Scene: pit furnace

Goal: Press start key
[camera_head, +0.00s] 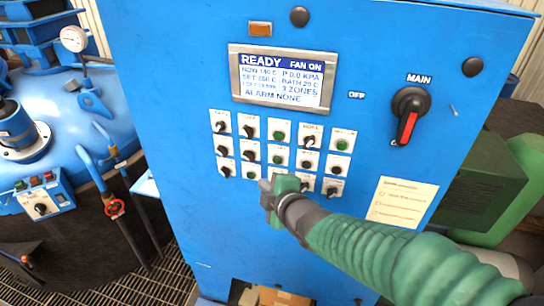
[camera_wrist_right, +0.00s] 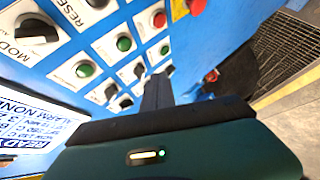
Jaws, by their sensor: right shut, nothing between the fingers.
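The blue control cabinet (camera_head: 170,130) fills the middle of the head view. Its panel has rows of white-plated keys and black selector knobs. Green buttons show in the upper row (camera_head: 281,136), at its right end (camera_head: 341,145) and in the middle row (camera_head: 277,160). I cannot read which one is the start key. My right gripper (camera_head: 268,190) is shut and empty, in front of the bottom row and hiding part of it. In the wrist view its fingers (camera_wrist_right: 157,90) point at the panel, near green buttons (camera_wrist_right: 124,44); contact cannot be told. My left gripper is not in view.
A display (camera_head: 282,79) above the keys reads READY, FAN ON, ALARM NONE. A red-handled MAIN switch (camera_head: 408,115) is at the right, above a paper label (camera_head: 402,202). Blue tank piping with a gauge (camera_head: 74,38) stands left. The wrist view shows a red mushroom button (camera_wrist_right: 195,6).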

